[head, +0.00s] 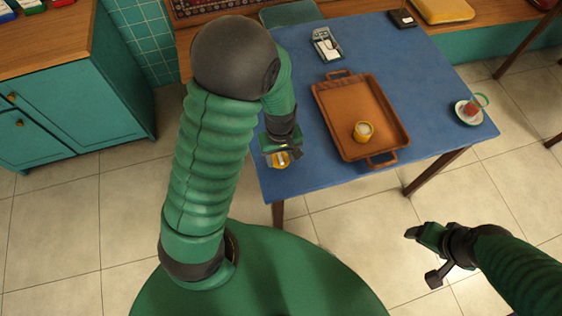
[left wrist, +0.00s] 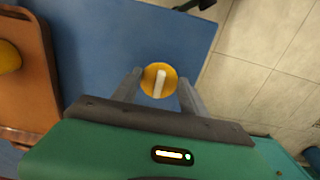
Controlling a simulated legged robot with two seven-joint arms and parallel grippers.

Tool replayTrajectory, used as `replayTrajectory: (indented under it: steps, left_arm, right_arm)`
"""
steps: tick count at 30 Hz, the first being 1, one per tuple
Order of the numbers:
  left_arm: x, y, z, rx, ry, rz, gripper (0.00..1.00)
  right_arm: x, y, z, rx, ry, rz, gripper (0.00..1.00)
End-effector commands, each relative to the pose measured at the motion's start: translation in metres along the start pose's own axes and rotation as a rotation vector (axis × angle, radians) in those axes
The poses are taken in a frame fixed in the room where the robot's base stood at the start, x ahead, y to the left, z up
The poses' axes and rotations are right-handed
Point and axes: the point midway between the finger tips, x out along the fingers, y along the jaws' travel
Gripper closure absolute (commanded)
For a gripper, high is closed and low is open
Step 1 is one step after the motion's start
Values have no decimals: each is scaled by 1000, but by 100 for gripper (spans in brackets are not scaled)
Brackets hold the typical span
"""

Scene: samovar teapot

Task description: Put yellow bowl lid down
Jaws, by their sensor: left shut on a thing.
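My left gripper (head: 280,156) is shut on the yellow bowl lid (head: 279,161), near the left edge of the blue table. In the left wrist view the round yellow lid (left wrist: 151,89) shows its pale bar-shaped handle between the fingers (left wrist: 160,84), with blue tabletop around it. I cannot tell whether the lid touches the table. The yellow bowl (head: 364,131) stands on the brown tray (head: 338,96); part of it shows at the left of the wrist view (left wrist: 8,57). My right gripper (head: 422,257) is open and empty, low over the floor at the lower right.
The blue table (head: 298,178) is bare between the tray and its left and front edges. A cup on a saucer (head: 463,113) stands at the right corner. A small grey-and-white item (head: 326,44) lies behind the tray. A teal cabinet (head: 90,110) stands at the left.

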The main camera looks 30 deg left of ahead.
Motion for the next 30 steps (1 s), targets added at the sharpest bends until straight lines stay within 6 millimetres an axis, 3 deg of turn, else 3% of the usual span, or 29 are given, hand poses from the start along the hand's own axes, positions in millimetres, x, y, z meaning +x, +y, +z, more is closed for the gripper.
replayTrajectory:
  steps: [6,16,17,18,22,30]
  left_arm:
    - [32,0,3,3,1,-6,88]
    - [38,0,2,3,2,-2,88]
    - [37,0,1,2,2,-2,47]
    - [37,0,1,2,1,-1,41]
    - [37,-1,1,2,1,-1,26]
    - [35,1,2,3,3,-2,26]
  right_arm:
    - [8,0,2,0,0,0,25]
    - [9,0,2,1,0,0,25]
    - [8,0,2,0,0,0,25]
    - [8,0,2,0,0,0,25]
    - [8,0,2,0,0,0,25]
    - [7,0,2,0,0,0,25]
